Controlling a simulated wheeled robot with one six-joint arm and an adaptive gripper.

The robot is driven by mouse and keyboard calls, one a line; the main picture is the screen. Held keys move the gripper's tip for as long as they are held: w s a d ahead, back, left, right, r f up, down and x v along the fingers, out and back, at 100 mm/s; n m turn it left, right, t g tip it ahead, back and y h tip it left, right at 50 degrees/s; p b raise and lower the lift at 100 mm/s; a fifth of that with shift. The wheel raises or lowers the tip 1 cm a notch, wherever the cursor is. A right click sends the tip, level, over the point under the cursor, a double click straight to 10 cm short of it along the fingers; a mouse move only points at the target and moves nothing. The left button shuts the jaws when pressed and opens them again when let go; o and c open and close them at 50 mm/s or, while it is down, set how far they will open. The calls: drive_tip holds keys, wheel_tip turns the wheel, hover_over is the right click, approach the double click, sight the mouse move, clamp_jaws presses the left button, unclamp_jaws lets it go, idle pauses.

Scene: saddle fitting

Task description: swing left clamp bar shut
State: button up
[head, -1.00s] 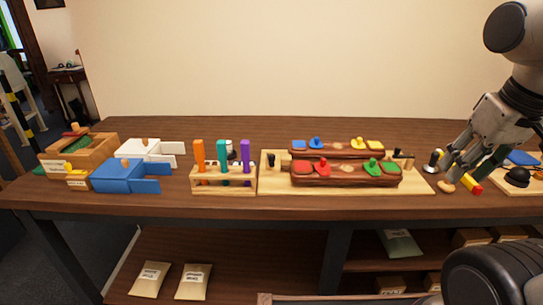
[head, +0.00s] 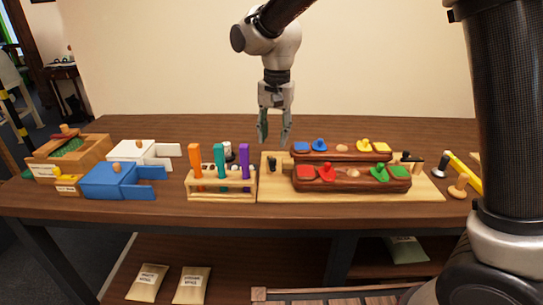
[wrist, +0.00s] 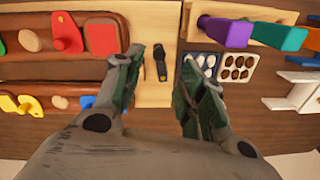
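The left clamp bar (head: 272,164) is a small dark piece at the left end of the light wooden board (head: 350,196). It also shows in the wrist view (wrist: 160,65), between my fingertips in the picture. I cannot tell how far the bar is turned. My gripper (head: 274,135) hangs above and behind the board's left end, pointing down. Its fingers are apart with nothing between them; it also shows in the wrist view (wrist: 158,80). A second dark clamp piece (head: 411,158) stands at the board's right end.
Dark red wooden blocks (head: 340,183) with coloured knobs stand on the board. Left of it is a wooden rack (head: 222,194) with orange, teal and purple handles. Farther left are a blue box (head: 110,184) and a white box (head: 130,148). The table behind is clear.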

sight(273, 159)
drive_tip(key=shift+f, duration=0.2)
wheel_tip(273, 159, down, 7)
drive_tip(key=shift+a+f, duration=0.1)
drive_tip(key=shift+f, duration=0.1)
drive_tip(key=shift+c, duration=0.2)
clamp_jaws()
